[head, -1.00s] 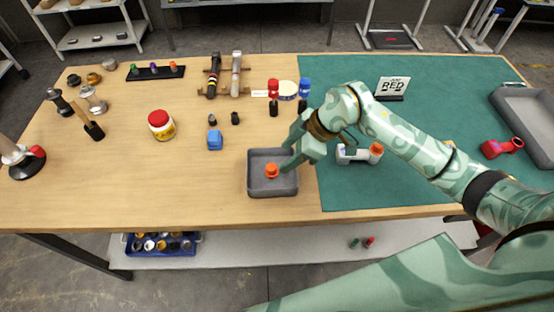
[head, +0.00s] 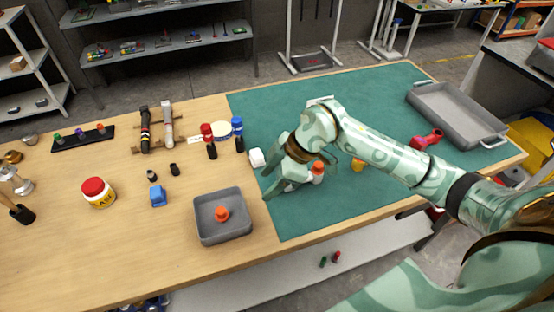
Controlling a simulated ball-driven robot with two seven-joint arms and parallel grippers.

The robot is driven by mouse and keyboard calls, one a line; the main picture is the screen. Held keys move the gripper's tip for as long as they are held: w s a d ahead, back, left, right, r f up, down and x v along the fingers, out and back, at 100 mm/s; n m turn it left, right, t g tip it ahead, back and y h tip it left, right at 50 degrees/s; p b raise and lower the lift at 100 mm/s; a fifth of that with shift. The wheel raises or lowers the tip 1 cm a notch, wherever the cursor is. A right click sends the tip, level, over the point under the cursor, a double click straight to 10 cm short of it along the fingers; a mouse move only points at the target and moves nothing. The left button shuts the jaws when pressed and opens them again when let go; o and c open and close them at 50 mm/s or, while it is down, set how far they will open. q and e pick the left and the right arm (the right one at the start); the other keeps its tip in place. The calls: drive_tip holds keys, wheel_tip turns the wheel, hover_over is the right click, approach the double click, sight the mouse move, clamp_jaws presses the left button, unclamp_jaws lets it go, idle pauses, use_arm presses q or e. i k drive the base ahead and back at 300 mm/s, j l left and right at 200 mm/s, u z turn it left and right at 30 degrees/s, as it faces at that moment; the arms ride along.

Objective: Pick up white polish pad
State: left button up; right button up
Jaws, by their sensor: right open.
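A small white block with rounded edges (head: 257,157), which looks like the white polish pad, lies near the left edge of the green mat. A flat cream disc (head: 222,131) lies farther back behind the red- and blue-topped tools. My right gripper (head: 266,184) is open and empty, its fingers pointing left over the mat's left edge. The white block is just beyond its fingertips, apart from them as far as I can tell. My left gripper is not in view.
A grey tray (head: 245,230) with an orange cap (head: 222,213) stands front left of the gripper. A pale tool with an orange top (head: 318,168) is partly hidden by my gripper. The mat's front right is clear.

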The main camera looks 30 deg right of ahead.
sight(256, 158)
drive_tip(key=z, duration=0.7)
